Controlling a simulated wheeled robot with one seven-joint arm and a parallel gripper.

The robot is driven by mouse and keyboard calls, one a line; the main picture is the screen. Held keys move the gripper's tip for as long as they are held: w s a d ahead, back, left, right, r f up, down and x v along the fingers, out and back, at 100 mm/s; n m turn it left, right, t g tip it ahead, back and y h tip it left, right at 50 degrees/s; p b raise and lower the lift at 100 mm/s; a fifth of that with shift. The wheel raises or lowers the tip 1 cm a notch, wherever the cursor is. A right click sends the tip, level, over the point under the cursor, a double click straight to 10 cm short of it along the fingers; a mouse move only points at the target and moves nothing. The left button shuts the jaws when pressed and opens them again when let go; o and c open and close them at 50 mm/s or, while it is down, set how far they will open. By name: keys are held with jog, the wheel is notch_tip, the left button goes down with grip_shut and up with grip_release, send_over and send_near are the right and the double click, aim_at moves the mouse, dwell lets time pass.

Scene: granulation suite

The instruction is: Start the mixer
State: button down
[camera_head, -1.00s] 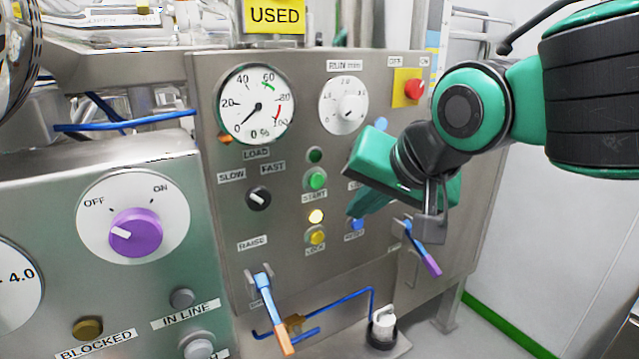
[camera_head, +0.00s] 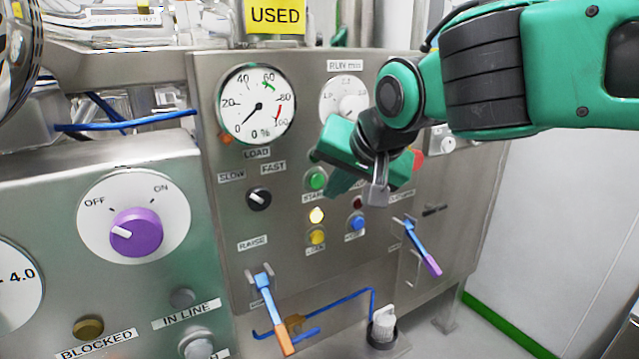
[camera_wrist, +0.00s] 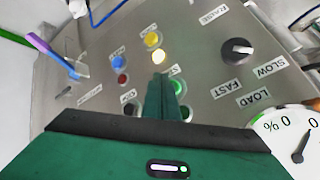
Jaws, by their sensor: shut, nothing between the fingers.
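The green start button (camera_head: 315,178) sits on the steel panel (camera_head: 235,185) above a START label. In the wrist view the green button (camera_wrist: 177,87) shows right beside my fingers. My gripper (camera_head: 334,192) is shut and empty, with its tips just right of the button and slightly lower in the head view. I cannot tell whether the tips touch the panel. The yellow lamp (camera_head: 316,215) below the button is lit. The lamp above the start button is mostly hidden behind my gripper.
A yellow button (camera_head: 317,236), a blue button (camera_head: 356,222) and a red lamp (camera_head: 354,202) are close by. The speed knob (camera_head: 258,198) is left. Two valve levers, blue-orange (camera_head: 273,311) and blue-purple (camera_head: 422,248), stick out below. The load gauge (camera_head: 256,105) reads near zero.

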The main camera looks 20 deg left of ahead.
jog(key=shift+w+a, duration=0.4)
jog(key=shift+a, duration=0.05)
jog(key=shift+w+a, duration=0.4)
jog(key=shift+a, duration=0.25)
dwell(2.6)
jog(key=shift+s+d, duration=0.1)
jog(key=shift+d, duration=0.05)
dwell(0.3)
jog(key=shift+s+d, duration=0.45)
jog(key=shift+d, duration=0.05)
jog(key=shift+d, duration=0.1)
jog(key=s+d, duration=0.3)
jog(key=shift+s+d, duration=0.15)
jog(key=shift+d, duration=0.15)
dwell(0.9)
